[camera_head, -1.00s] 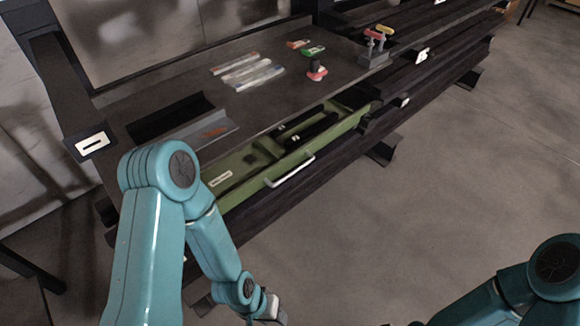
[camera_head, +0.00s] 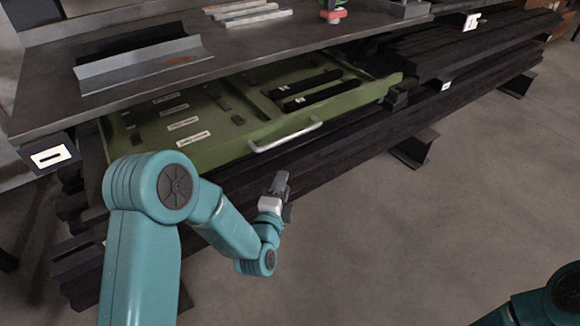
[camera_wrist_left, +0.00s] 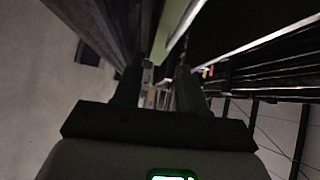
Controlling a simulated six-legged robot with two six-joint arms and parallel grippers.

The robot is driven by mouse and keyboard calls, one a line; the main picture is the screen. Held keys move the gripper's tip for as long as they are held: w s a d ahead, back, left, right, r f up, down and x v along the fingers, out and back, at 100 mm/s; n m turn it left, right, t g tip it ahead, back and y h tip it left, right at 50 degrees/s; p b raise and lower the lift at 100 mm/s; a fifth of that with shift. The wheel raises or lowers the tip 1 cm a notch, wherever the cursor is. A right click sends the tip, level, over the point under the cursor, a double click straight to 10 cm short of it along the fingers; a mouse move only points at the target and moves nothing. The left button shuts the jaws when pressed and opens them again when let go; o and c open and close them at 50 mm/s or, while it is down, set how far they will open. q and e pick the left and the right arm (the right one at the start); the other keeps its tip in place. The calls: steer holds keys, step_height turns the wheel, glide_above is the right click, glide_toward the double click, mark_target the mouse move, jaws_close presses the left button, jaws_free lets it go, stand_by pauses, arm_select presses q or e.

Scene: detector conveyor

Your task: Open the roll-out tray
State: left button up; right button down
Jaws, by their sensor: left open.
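The green roll-out tray (camera_head: 225,152) sticks out part way from under the bench top in the head view, with labels and two black bars inside. A pale bar handle (camera_head: 286,137) is on its front. My left gripper (camera_head: 281,183) is open and empty, in front of and below the handle, apart from it. In the left wrist view, the two dark fingers of the left gripper (camera_wrist_left: 160,82) are spread. A green strip (camera_wrist_left: 172,25) with a bright edge, likely the tray front, runs beyond them. My right gripper is outside the frames.
The grey bench top (camera_head: 235,50) overhangs the tray and holds a metal angle piece (camera_head: 140,66), pale strips (camera_head: 245,12) and a red-based item (camera_head: 333,12). Dark rails (camera_head: 350,150) run under the tray. The floor (camera_head: 440,240) at right is clear.

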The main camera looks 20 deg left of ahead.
mark_target(292, 136)
arm_select(q)
steer(key=shift+m+t+y, duration=0.4)
steer(key=shift+m+t, duration=0.5)
steer(key=shift+w+a+r+b, duration=0.5)
steer(key=shift+w+b, duration=0.35)
steer(key=shift+w, duration=1.9)
steer(key=shift+w+a+r+b, duration=0.4)
steer(key=shift+w+b, duration=0.5)
steer(key=shift+w, duration=1.9)
steer(key=shift+w+a+r+b, duration=0.5)
steer(key=shift+w+b, duration=0.35)
steer(key=shift+w, duration=1.9)
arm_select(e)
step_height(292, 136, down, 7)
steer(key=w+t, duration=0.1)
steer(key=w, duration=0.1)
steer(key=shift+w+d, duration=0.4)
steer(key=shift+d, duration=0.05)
arm_select(q)
steer(key=shift+d, duration=0.1)
jaws_close()
